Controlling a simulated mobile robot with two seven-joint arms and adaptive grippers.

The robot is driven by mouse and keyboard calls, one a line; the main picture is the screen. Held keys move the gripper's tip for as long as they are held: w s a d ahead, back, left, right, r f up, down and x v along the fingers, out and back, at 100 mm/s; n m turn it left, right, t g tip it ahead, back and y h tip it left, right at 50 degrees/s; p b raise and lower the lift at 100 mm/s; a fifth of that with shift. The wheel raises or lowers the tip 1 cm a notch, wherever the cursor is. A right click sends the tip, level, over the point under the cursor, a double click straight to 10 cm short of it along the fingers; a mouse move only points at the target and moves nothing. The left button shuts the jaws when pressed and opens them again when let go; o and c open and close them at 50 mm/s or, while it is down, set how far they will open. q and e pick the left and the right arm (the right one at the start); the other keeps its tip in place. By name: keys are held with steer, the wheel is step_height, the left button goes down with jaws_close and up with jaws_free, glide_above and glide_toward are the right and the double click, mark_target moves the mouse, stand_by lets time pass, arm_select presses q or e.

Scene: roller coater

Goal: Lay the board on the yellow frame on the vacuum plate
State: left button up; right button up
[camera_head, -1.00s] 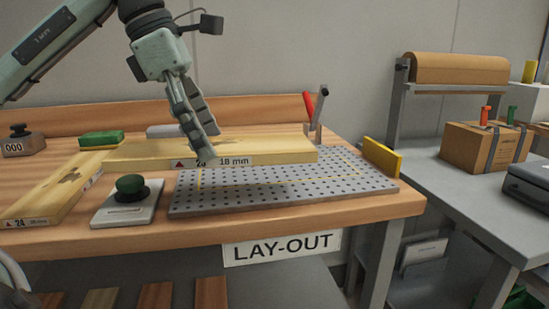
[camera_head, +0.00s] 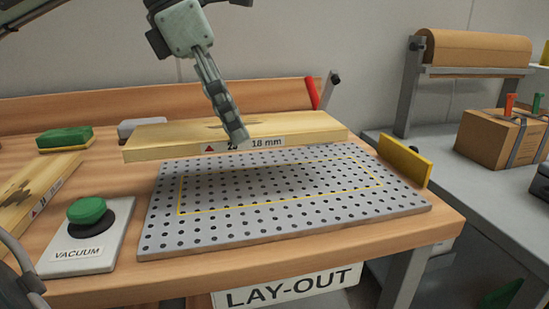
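The pale wooden board (camera_head: 300,124), marked 18 mm on its front edge, hangs roughly level above the back part of the grey perforated vacuum plate (camera_head: 160,232). Its left end reaches past the plate's left edge. The thin yellow frame (camera_head: 280,199) is marked on the plate; its front part shows and lies nearer to me than the board. My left gripper (camera_head: 238,135) is at the board's front edge by the label, apparently shut on it; the lower finger is hard to make out. My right gripper is not in view.
A green vacuum button (camera_head: 87,211) stands left of the plate. Another board (camera_head: 30,195) lies at far left. A yellow stop (camera_head: 404,160) stands at the plate's right edge, and a red-handled lever (camera_head: 312,92) behind. A green block (camera_head: 65,138) lies at the back.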

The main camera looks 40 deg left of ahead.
mark_target(268, 125)
arm_select(q)
steer(key=w+d+f, duration=0.3)
steer(key=w+d, duration=0.1)
steer(key=shift+w+d+f, duration=0.1)
steer(key=shift+d+f, duration=0.1)
steer(key=shift+f, duration=2.1)
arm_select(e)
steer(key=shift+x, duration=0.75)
arm_select(q)
steer(key=shift+f, duration=0.15)
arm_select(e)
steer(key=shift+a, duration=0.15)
arm_select(q)
steer(key=o, duration=1.3)
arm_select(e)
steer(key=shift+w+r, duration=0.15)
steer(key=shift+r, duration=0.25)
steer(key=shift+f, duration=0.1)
